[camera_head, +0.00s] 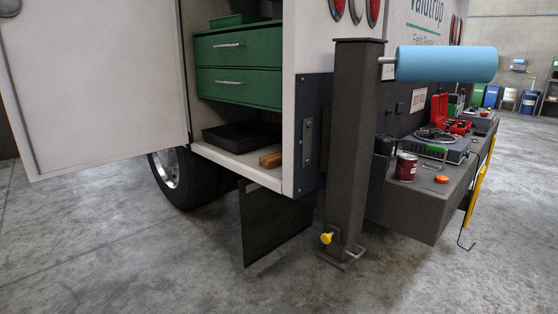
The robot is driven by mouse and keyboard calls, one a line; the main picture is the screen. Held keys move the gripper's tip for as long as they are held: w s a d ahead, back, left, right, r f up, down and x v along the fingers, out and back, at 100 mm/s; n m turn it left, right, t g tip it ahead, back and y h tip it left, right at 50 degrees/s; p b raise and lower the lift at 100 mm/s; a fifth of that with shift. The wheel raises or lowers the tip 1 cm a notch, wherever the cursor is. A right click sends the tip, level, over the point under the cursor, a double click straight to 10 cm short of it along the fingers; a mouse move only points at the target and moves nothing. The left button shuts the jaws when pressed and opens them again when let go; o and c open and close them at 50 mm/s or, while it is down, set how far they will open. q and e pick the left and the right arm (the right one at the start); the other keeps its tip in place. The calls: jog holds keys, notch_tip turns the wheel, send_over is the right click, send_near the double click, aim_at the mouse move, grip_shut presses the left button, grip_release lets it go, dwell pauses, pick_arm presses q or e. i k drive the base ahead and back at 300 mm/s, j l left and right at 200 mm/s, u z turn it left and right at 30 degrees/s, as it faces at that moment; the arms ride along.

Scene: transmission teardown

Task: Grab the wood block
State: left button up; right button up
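A small orange-brown wood block (270,160) lies on the floor of the open white van compartment. It is at the compartment's right side, close to the front edge and the right wall. A black tray (236,135) sits to its left. No gripper of mine shows in this view, so nothing of mine is seen touching the block.
Green drawers (238,85) are above the tray. A white door (95,85) stands open at left. A dark post (352,150) with a blue roller (447,64) stands right. A bumper bench (415,205) holds a red can (406,167) and tools. Concrete floor (130,250) is clear.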

aim_at(270, 162)
jog(key=i+j, duration=0.6)
jog(key=i, duration=0.15)
jog(key=u, duration=0.05)
